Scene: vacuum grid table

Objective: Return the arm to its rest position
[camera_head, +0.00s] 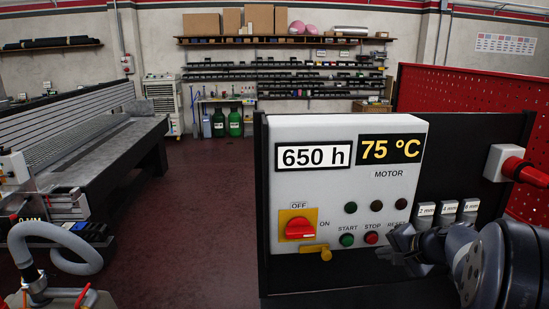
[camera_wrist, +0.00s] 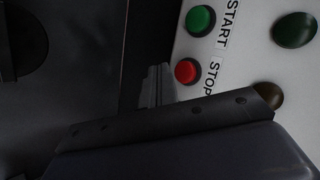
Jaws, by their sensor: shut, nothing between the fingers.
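My gripper (camera_head: 396,246) is shut and empty, low at the right side of the white control panel (camera_head: 345,125) in the head view. Its tips are just right of the red STOP button (camera_head: 371,238) and below the RESET button (camera_head: 396,217); I cannot tell whether they touch the panel. My arm comes in from the lower right corner. In the wrist view the narrow grey fingers (camera_wrist: 155,86) show beside the red STOP button (camera_wrist: 187,71), with the green START button (camera_wrist: 200,20) above it. A dark part of my gripper covers the lower part of that view.
The panel has a red rotary switch (camera_head: 299,228) on a yellow plate. A red-capped fixture (camera_head: 514,168) and several grey blocks labelled in mm (camera_head: 447,214) are close to my arm. A grey slatted table (camera_head: 75,148) stands left. The floor (camera_head: 190,215) between is clear.

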